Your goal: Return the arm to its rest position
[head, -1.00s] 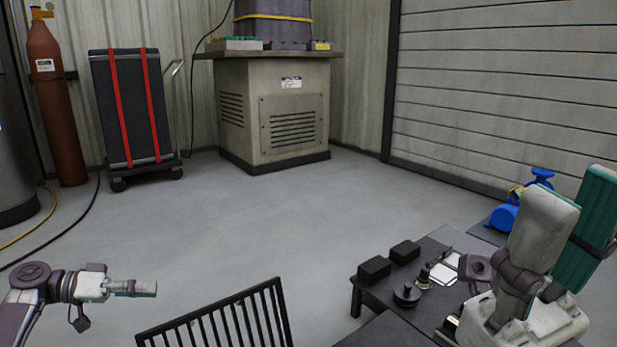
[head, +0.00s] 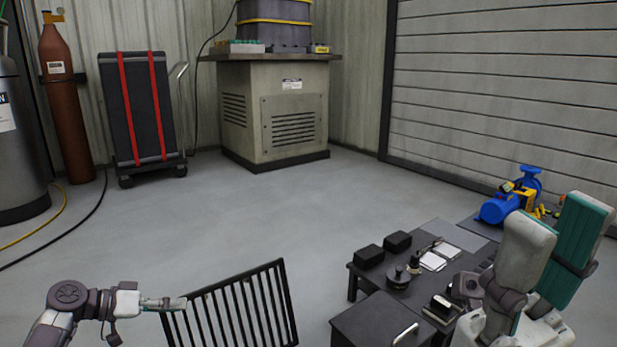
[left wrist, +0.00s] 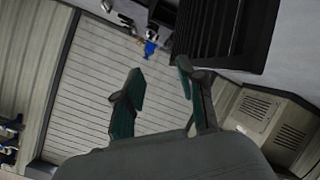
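My left gripper (head: 165,303) reaches in from the lower left of the head view, pointing right, near the top left of a dark slatted rack. In the left wrist view its two green-padded fingers (left wrist: 163,88) stand apart with nothing between them. My right gripper (head: 559,214) points upward at the lower right of the head view. Its pale finger and its teal-padded finger stand apart, and I see nothing held between them. Part of the right arm below it is cut off by the frame's edge.
The slatted rack (head: 240,310) stands at front centre. A low dark table (head: 440,238) to its right carries black blocks, white cards and small parts. A blue pump (head: 502,207) is beyond. Gas cylinders (head: 68,110), a cart (head: 133,110) and a cabinet (head: 238,105) line the back. Mid-floor is clear.

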